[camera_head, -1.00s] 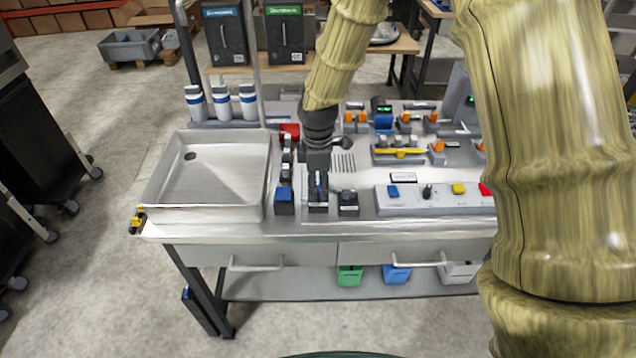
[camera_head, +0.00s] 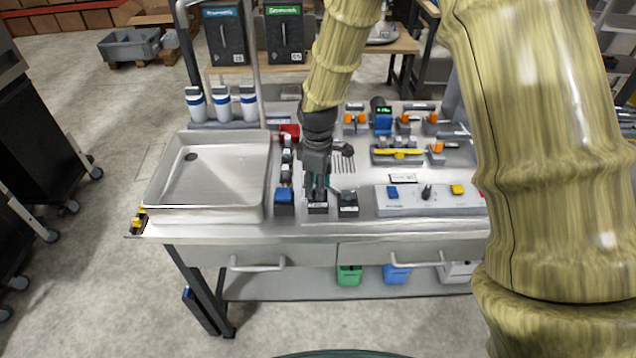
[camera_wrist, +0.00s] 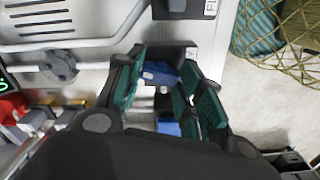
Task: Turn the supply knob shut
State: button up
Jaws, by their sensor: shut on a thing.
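My gripper (camera_head: 318,188) reaches down over a small dark unit (camera_head: 318,208) near the front edge of the bench, right of the sink. In the wrist view its teal-padded fingers (camera_wrist: 162,88) are shut around a blue knob (camera_wrist: 160,73), which sits at a slant between them on a dark base. The label on this unit is too small to read, so I cannot confirm it is the supply knob. My fingers hide most of the knob in the head view.
A blue-topped unit (camera_head: 284,196) stands close on the left and a black knob unit (camera_head: 348,203) close on the right. A steel sink (camera_head: 160,212) lies further left. A button panel (camera_head: 410,205) is to the right.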

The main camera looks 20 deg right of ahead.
jog(key=m, duration=0.3)
jog(key=shift+r+m+p, duration=0.1)
jog(key=shift+m+p, duration=0.25)
jog(key=shift+m, duration=0.05)
jog(key=m, duration=0.3)
jog(key=shift+w+m+p, duration=0.1)
jog(key=shift+m+p, duration=0.2)
jog(key=m, duration=0.3)
jog(key=shift+m, duration=0.3)
jog(key=shift+m+p, duration=0.5)
jog(key=shift+m, duration=1.1)
jog(key=o, duration=1)
notch_tip(320, 180, up, 12)
